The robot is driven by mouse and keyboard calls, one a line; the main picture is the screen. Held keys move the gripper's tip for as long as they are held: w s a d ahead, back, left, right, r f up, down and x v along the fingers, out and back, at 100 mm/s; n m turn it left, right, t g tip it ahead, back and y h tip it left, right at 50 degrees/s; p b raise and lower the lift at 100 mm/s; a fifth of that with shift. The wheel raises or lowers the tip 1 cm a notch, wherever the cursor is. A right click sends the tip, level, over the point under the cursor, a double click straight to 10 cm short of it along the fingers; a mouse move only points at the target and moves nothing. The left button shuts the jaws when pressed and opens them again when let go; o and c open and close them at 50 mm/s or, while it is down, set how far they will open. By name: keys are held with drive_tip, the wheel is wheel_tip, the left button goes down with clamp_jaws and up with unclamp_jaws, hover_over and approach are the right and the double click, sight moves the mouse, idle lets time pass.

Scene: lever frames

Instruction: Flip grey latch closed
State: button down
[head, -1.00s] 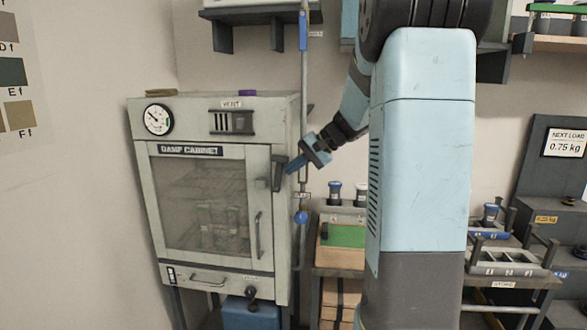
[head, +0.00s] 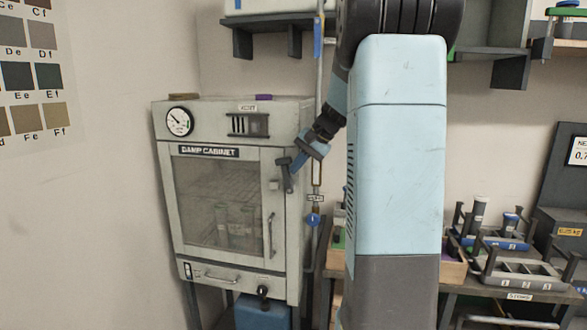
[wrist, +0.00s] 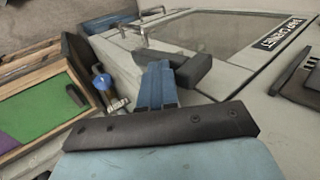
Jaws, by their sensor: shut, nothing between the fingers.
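The damp cabinet (head: 235,112) stands against the wall with its windowed door (head: 222,200) shut in its frame. The dark grey latch (head: 284,162) is on the right edge of the door, near its top, and sticks out from the front. In the wrist view the latch (wrist: 188,68) is a dark block just beyond and right of my fingers. My gripper (head: 294,168) is at the latch from the right; its blue fingers (wrist: 157,72) are together with nothing between them. They overlap the latch in view; I cannot tell whether they touch it.
A thin vertical pipe with a blue knob (head: 313,219) runs close to the cabinet's right side. A door handle (head: 271,235) is below the latch. A bench with racks (head: 520,270) is at the right. A shelf (head: 270,22) hangs above the cabinet.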

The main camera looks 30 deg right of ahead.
drive_tip(key=shift+w+a+r, duration=0.15)
drive_tip(key=shift+w+a, duration=0.3)
drive_tip(key=shift+a, duration=0.1)
idle(0.4)
